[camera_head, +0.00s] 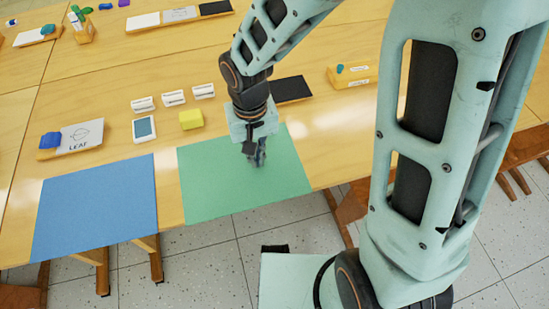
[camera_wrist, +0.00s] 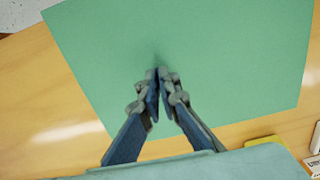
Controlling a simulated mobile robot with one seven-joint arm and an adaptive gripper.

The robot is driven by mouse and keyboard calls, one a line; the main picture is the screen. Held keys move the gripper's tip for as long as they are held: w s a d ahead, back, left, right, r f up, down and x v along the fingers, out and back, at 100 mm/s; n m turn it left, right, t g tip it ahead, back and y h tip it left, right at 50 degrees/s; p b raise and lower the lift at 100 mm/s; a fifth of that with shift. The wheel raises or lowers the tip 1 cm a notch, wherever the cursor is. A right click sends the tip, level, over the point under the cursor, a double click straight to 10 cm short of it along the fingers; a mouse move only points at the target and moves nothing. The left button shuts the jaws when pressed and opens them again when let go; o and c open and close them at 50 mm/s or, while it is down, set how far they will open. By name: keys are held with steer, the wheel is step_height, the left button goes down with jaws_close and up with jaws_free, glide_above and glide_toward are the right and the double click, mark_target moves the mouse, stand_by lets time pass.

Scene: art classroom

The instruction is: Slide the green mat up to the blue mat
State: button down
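The green mat (camera_head: 215,184) lies flat at the table's front edge, right of the blue mat (camera_head: 97,207). A narrow strip of bare wood separates the two mats. My gripper (camera_head: 259,160) points down over the right part of the green mat. In the wrist view, the fingertips of my gripper (camera_wrist: 160,73) are together over the green mat (camera_wrist: 215,45), with nothing seen between them. The tips are at or very near the mat surface; I cannot tell whether they press on it. The blue mat is not in the wrist view.
Behind the mats are a yellow block (camera_head: 191,119), a small white device (camera_head: 144,128), several white labelled blocks (camera_head: 173,98), a black panel (camera_head: 291,89) and a LEAF card (camera_head: 75,138) with a blue lump. The wooden gap (camera_head: 168,190) between the mats is clear.

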steer(key=shift+s+a+f, duration=0.1)
steer(key=shift+s+a, duration=0.15)
steer(key=shift+a, duration=0.25)
steer(key=shift+s+a, duration=0.1)
steer(key=shift+a, duration=0.15)
steer(key=shift+d, duration=0.15)
steer(key=shift+w+d, duration=0.25)
steer(key=shift+d, duration=0.2)
steer(key=shift+r+p, duration=2.8)
steer(key=shift+r, duration=0.85)
